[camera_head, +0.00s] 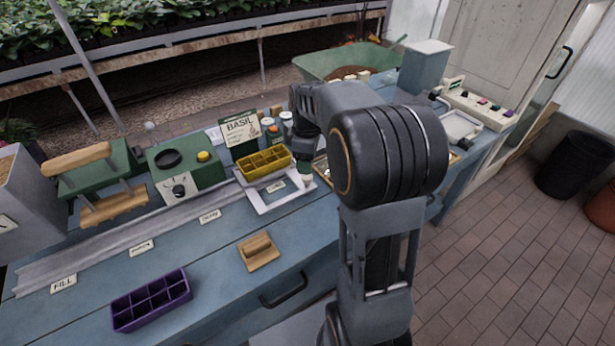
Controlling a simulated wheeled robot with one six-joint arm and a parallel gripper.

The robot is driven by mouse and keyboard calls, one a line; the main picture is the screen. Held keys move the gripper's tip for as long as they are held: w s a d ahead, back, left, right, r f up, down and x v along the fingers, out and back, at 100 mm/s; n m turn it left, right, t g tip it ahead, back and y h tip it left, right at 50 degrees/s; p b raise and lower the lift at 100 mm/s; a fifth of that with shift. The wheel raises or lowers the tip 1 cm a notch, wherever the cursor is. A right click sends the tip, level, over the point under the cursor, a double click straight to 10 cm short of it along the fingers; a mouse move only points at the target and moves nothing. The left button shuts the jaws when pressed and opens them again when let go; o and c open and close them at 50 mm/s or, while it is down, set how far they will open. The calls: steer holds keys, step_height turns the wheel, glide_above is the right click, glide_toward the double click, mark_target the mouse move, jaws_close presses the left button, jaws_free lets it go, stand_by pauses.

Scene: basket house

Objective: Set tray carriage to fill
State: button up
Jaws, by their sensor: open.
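The tray carriage (262,207), a pale flat plate, sits on the metal rail at the right end of the row of labels. A yellow seed tray (263,165) with several cells rests at the carriage. The FILL label (63,284) is on the bench at the far left end of the rail. My gripper (307,173) points down at the right side of the carriage, close to a small pale part there. It is open. My arm covers the bench behind it, and I cannot tell whether the fingers touch the carriage.
The rail (110,245) is clear leftward from the carriage. A green press with wooden handles (80,160) and a green box with a dial (185,170) stand behind it. A purple cell tray (151,300) and a wooden block (258,252) lie on the front bench.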

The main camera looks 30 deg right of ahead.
steer(key=shift+f, duration=3.1)
jaws_close()
